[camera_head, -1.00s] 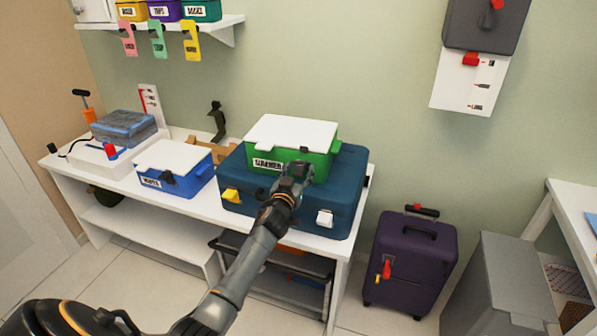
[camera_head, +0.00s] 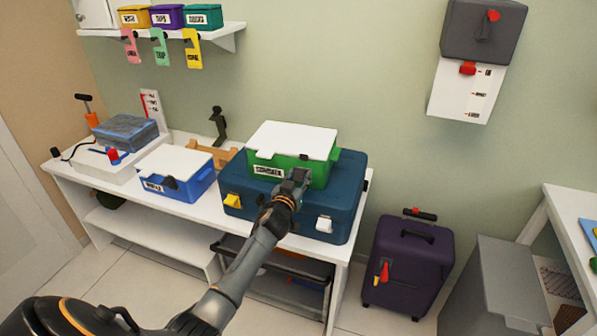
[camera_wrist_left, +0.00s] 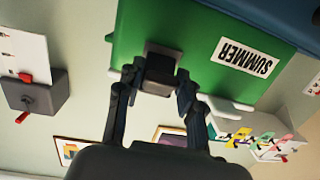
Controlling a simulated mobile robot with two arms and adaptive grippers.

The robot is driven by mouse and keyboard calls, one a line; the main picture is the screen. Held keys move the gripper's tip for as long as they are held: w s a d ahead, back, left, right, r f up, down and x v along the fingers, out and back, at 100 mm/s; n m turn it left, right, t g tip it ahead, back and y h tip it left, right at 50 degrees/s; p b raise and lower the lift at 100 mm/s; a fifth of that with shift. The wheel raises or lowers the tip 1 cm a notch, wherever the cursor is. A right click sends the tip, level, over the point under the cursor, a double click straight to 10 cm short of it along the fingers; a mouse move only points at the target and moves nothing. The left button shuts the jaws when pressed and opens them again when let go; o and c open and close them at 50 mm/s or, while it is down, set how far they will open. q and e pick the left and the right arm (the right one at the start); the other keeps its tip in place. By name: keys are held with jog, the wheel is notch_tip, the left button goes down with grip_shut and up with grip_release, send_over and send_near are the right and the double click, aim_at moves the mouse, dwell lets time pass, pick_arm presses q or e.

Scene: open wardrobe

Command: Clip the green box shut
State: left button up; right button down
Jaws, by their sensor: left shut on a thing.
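The green box (camera_head: 318,176) has a white lid (camera_head: 293,140) lying closed over it and a SUMMER label. It sits on the blue suitcase (camera_head: 345,200). My left gripper (camera_head: 298,178) is at the box's front face, right of the label. In the left wrist view, its two fingers (camera_wrist_left: 158,88) are shut on a dark clip (camera_wrist_left: 161,68) against the green box wall (camera_wrist_left: 190,25). The fingers partly hide the clip, and I cannot tell if it is fastened. My right gripper is not in view.
A blue box with a white lid (camera_head: 175,160) stands left of the suitcase on the white bench (camera_head: 215,215). A purple suitcase (camera_head: 408,260) stands on the floor at right. A shelf of small boxes (camera_head: 180,32) hangs above left.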

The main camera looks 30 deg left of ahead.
aim_at(301, 163)
pick_arm(q)
jog(key=r+g+p, duration=0.1)
jog(key=p, duration=0.3)
jog(key=r+g+h+p, duration=0.1)
jog(key=g+p, duration=0.1)
jog(key=p, duration=0.3)
jog(key=w+r+g+p, duration=0.1)
jog(key=g+p, duration=0.1)
jog(key=p, duration=0.3)
jog(key=shift+a+r+h, duration=0.1)
jog(key=shift+a+h, duration=0.1)
jog(key=shift+h, duration=0.1)
jog(key=shift+w+g+p, duration=0.1)
jog(key=shift+g+p, duration=0.2)
jog(key=shift+p, duration=0.1)
jog(key=shift+w+g, duration=0.1)
jog(key=shift+g, duration=0.3)
jog(key=shift+w+a+g+h, duration=0.1)
jog(key=shift+w+g+h, duration=0.1)
jog(key=shift+g+h, duration=0.35)
jog(key=shift+w+r+g+b, duration=0.15)
jog(key=shift+w+g+b, duration=0.15)
jog(key=shift+g+b, duration=0.65)
jog(key=o, duration=1)
jog(key=shift+o, duration=0.2)
